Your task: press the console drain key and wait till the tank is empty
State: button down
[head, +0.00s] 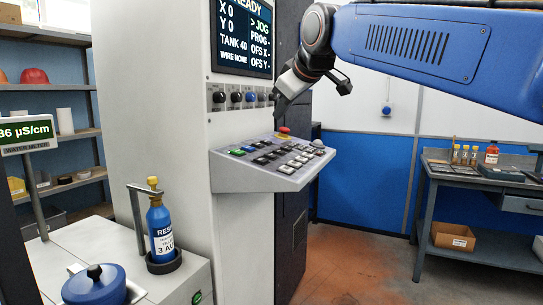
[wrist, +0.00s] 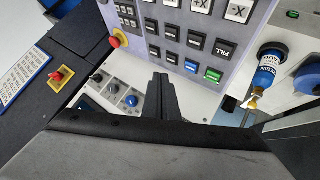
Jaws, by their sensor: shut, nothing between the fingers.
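The grey console (head: 254,178) has a sloped panel with rows of black, white, green and blue keys and a red stop button (head: 284,131) on a yellow base. In the wrist view the panel (wrist: 183,34) is upside down; one key reads FILL, and I cannot make out a drain label. The screen (head: 244,36) above reads TANK 40. My gripper (head: 279,113) is shut and empty, pointing down above the console's back edge. In the wrist view its fingertips (wrist: 160,78) are just off the key panel's edge, apparently touching no key. The tank itself is not identifiable.
A row of knobs (head: 235,97) sits on the column below the screen. A blue resin bottle (head: 160,228) stands in a holder at the left, near a blue lidded pot (head: 95,284). A workbench (head: 470,191) is at the right. The floor between is clear.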

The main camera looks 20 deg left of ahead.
jog(key=shift+a+f, duration=0.3)
jog(key=shift+f, duration=1.05)
jog(key=shift+a+f, duration=0.25)
jog(key=shift+f, duration=1.1)
jog(key=shift+a+f, duration=0.3)
jog(key=shift+f, duration=1.05)
jog(key=shift+f, duration=0.15)
jog(key=shift+a+f, duration=0.1)
jog(key=shift+f, duration=0.15)
jog(key=shift+f, duration=0.4)
jog(key=shift+w+r, duration=0.1)
jog(key=shift+r, duration=0.7)
jog(key=shift+d+r, duration=0.2)
jog(key=shift+r, duration=0.6)
jog(key=shift+d+r, duration=0.2)
jog(key=shift+r, duration=0.65)
jog(key=shift+d+r, duration=0.2)
jog(key=shift+r, duration=0.6)
